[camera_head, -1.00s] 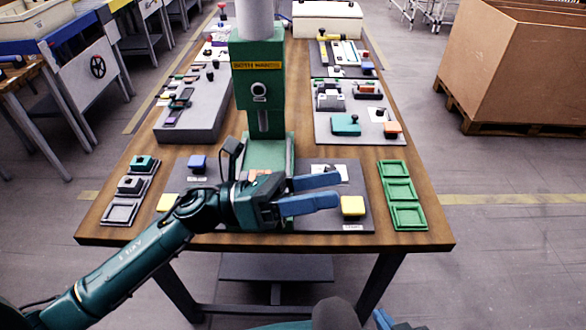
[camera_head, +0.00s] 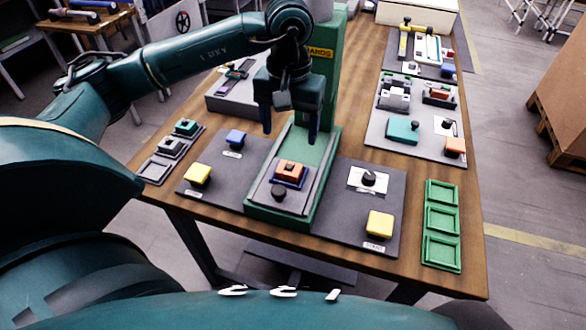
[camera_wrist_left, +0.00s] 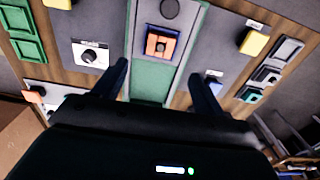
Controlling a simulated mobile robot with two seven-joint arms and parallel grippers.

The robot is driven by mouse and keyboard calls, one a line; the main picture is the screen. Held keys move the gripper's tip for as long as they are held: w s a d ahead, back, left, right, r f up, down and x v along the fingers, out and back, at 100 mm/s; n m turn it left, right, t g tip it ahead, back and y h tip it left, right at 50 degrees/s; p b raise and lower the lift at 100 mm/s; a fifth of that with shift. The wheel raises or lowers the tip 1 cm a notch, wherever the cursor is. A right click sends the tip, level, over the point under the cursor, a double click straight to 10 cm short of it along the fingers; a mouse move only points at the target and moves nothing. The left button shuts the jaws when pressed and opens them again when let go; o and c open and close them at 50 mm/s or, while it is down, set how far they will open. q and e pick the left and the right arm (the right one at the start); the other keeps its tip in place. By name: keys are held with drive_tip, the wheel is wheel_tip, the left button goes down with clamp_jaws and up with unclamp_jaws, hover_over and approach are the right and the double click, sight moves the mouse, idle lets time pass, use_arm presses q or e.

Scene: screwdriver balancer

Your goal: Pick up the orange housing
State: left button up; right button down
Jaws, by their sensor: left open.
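The orange housing (camera_head: 289,170) sits in a dark blue holder on a grey plate at the front of the green press base. It also shows in the left wrist view (camera_wrist_left: 160,46), near the top middle. My left gripper (camera_head: 289,138) is open and points down above the green base, behind and above the housing. Its fingers are apart with nothing between them. In the left wrist view both fingers (camera_wrist_left: 160,72) reach up toward the housing without touching it. My right gripper does not show.
The green press column (camera_head: 336,60) stands close behind my left gripper. Yellow buttons (camera_head: 198,174) and a black knob (camera_head: 369,178) flank the base. A green three-part tray (camera_head: 442,225) lies at right, a grey tray (camera_head: 155,171) at left. Other parts lie on a grey board (camera_head: 430,148).

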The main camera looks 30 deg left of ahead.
sight(289, 166)
use_arm(q)
wheel_tip(289, 166, down, 9)
drive_tip(key=shift+p, duration=0.9)
drive_tip(key=shift+s, duration=0.1)
drive_tip(key=shift+c, duration=0.3)
drive_tip(key=c, duration=1)
drive_tip(key=shift+c, duration=0.6)
drive_tip(key=shift+r, duration=0.15)
